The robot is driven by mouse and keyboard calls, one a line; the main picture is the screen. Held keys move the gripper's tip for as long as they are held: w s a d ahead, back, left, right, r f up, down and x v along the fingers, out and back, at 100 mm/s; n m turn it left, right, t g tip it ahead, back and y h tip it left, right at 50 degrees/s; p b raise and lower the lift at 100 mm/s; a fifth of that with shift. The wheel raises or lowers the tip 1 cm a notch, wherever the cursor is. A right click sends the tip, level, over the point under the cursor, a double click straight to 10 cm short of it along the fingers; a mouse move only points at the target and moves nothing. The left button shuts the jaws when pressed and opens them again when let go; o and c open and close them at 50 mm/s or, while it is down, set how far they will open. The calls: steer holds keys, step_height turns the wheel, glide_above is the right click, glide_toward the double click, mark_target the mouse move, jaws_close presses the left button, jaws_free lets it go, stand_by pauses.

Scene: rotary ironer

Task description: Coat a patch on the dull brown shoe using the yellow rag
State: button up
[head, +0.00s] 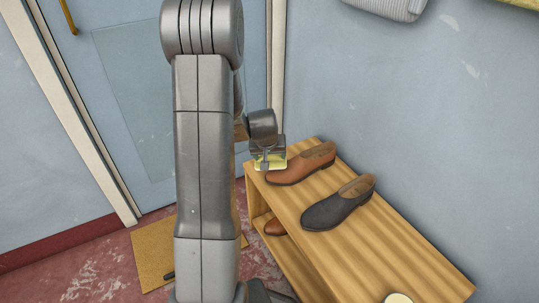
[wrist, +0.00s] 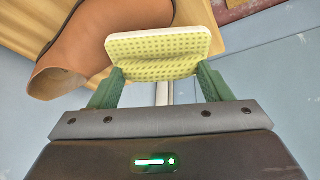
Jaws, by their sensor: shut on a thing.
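The brown shoe (head: 302,164) lies on top of the wooden shelf unit at its far end. In the wrist view the brown shoe (wrist: 95,45) fills the upper left. My gripper (head: 268,152) is at the toe end of the shoe. It is shut on the yellow rag (wrist: 160,50), which is pale yellow with small dots and held flat between the green fingers. The rag (head: 270,163) also shows in the head view, close beside the shoe's toe. I cannot tell whether it touches the shoe.
A dark grey shoe (head: 338,205) lies nearer on the same shelf unit (head: 405,250). Another brown shoe (head: 275,228) shows on the lower shelf. A pale round thing (head: 398,298) is at the bottom edge. A wall is on the right, a blue door (head: 130,90) behind, a mat (head: 155,255) on the floor.

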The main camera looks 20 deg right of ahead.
mark_target(275, 167)
steer(key=shift+f+b, duration=0.35)
steer(key=shift+f, duration=0.1)
steer(key=shift+s, duration=0.15)
steer(key=shift+s+d+r+p, duration=0.1)
steer(key=shift+s+p, duration=0.15)
steer(key=shift+s, duration=1.2)
steer(key=shift+s+r+p, duration=0.1)
steer(key=shift+s+p, duration=0.1)
steer(key=shift+s, duration=1.25)
steer(key=shift+s+f, duration=0.1)
steer(key=shift+s, duration=0.2)
steer(key=shift+w+b, duration=0.85)
steer(key=shift+w, duration=2.55)
steer(key=shift+a+r+p, duration=0.2)
steer(key=shift+r+p, duration=0.65)
steer(key=shift+r, duration=0.7)
steer(key=shift+a+r+p, duration=0.15)
steer(key=shift+r+p, duration=0.7)
steer(key=shift+r, duration=0.7)
